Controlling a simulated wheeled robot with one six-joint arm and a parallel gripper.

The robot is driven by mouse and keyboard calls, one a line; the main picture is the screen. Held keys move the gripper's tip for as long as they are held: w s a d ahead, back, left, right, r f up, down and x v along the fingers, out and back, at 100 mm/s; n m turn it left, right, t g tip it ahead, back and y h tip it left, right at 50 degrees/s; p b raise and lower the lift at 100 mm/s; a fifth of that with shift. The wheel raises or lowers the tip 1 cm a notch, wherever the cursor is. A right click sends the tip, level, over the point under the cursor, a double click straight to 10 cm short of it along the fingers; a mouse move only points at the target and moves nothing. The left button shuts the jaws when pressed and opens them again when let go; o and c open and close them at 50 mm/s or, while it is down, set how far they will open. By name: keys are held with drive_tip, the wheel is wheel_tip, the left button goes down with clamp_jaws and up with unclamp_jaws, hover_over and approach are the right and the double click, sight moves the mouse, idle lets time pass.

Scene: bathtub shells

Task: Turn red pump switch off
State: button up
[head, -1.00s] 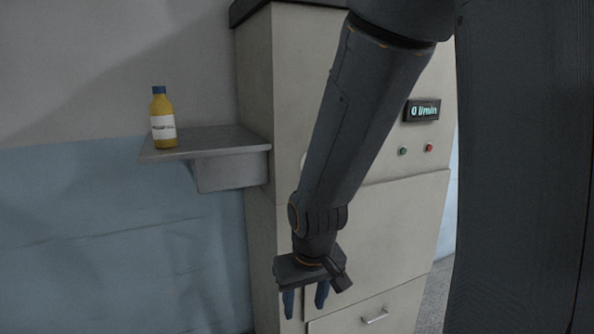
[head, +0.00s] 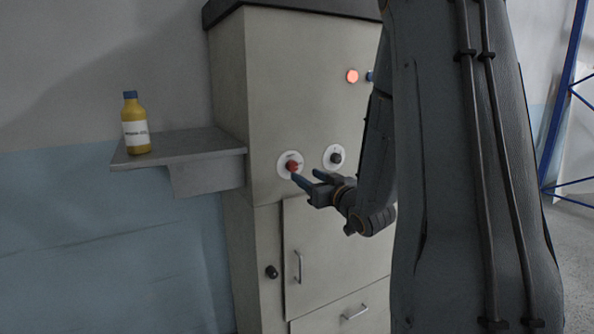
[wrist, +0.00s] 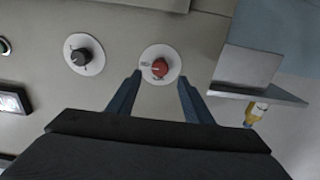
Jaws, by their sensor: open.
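The red pump switch (head: 291,166) is a red rotary knob on a round white plate, on the front of the beige cabinet (head: 310,110). It also shows in the wrist view (wrist: 160,67), between and beyond my two blue fingertips. My gripper (head: 306,179) is open and empty, just in front of and slightly below the red knob in the head view. In the wrist view my gripper (wrist: 156,88) has one finger on each side of the red knob's plate. I cannot tell whether a fingertip touches the cabinet.
A black knob (head: 335,157) on a similar plate sits right of the red one. An orange-red lamp (head: 352,76) glows above. A metal shelf (head: 190,146) with a yellow bottle (head: 135,125) juts out at left. Below are a cupboard door handle (head: 298,267) and a drawer handle (head: 355,312).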

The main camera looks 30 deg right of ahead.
sight(294, 169)
drive_tip(key=w+p, duration=0.2)
drive_tip(key=w, duration=0.5)
drive_tip(key=shift+w+a, duration=0.1)
drive_tip(key=shift+a, duration=0.05)
drive_tip(key=c, duration=1.1)
